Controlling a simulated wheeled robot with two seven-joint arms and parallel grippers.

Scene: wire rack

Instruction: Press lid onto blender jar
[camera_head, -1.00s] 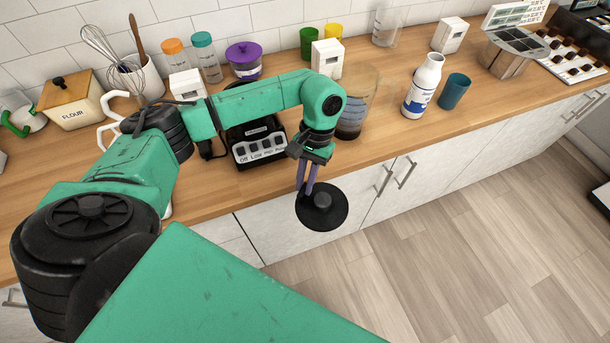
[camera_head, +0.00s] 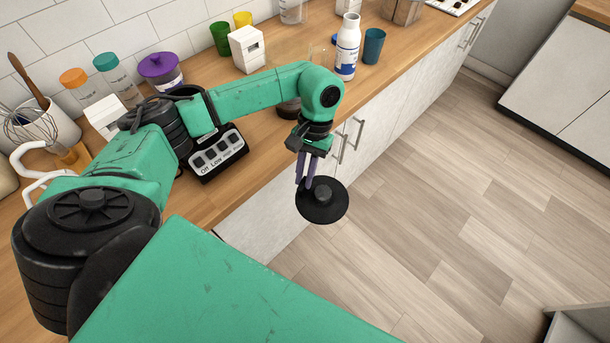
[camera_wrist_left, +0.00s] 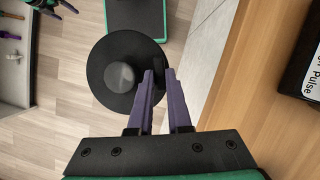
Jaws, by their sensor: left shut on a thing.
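The black round lid (camera_head: 321,201) with a raised knob hangs in the air in front of the counter, above the floor. My left gripper (camera_head: 306,182) is shut on it near its edge. In the left wrist view the lid (camera_wrist_left: 112,75) lies to the left of the purple fingertips (camera_wrist_left: 159,75). The clear blender jar with a dark lower part (camera_head: 288,108) stands on the counter behind my left forearm, mostly hidden. The blender base (camera_head: 217,153), with a row of buttons, stands left of it. Part of what looks like my right gripper shows at the wrist view's top left, its opening unclear.
A white bottle (camera_head: 347,47) and a teal cup (camera_head: 373,46) stand right of the jar. A white box (camera_head: 248,49), green cup (camera_head: 220,38) and purple-lidded container (camera_head: 160,70) stand behind. Open floor (camera_head: 430,200) lies in front of the counter.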

